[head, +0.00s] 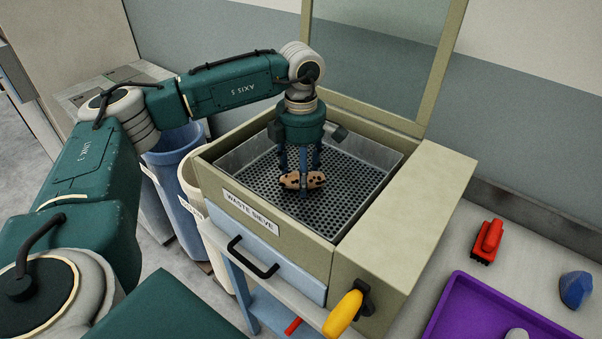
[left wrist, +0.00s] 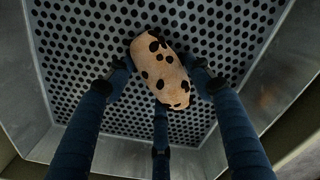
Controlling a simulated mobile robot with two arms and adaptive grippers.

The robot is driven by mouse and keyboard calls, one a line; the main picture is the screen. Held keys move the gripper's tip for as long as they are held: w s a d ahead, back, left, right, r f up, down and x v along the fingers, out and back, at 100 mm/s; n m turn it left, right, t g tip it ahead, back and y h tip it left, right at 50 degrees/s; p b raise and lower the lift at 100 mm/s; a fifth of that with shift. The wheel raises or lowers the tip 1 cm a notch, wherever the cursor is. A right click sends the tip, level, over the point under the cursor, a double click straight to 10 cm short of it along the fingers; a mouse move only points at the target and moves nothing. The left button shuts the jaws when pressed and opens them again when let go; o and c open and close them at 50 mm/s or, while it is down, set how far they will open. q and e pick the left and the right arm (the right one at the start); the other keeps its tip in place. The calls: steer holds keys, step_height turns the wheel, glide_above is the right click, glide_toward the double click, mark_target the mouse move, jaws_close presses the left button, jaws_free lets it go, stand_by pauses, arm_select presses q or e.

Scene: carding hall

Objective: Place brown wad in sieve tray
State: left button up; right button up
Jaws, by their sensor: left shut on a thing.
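The brown wad (head: 303,180) is a light brown lump with dark spots. My left gripper (head: 302,177) is shut on it, over the sieve tray (head: 262,186), a metal tray with a perforated floor inside the waste sieve box. In the left wrist view the wad (left wrist: 160,68) sits between the blue fingers of my left gripper (left wrist: 163,82), with the perforated tray floor (left wrist: 75,55) behind it. I cannot tell whether the wad touches the floor. My right gripper is not in view.
The waste sieve box (head: 215,180) has a raised lid (head: 440,70) and a yellow handle (head: 343,313). Blue (head: 172,170) and cream (head: 190,180) bins stand left. A red brush (head: 487,241), blue object (head: 576,289) and purple tray (head: 470,290) lie right.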

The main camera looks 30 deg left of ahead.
arm_select(q)
steer(key=o, duration=1.1)
steer(key=shift+f, duration=0.15)
steer(key=shift+o, duration=0.3)
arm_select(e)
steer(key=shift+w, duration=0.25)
arm_select(q)
step_height(320, 180, up, 12)
steer(key=b, duration=0.2)
steer(key=shift+b, duration=0.4)
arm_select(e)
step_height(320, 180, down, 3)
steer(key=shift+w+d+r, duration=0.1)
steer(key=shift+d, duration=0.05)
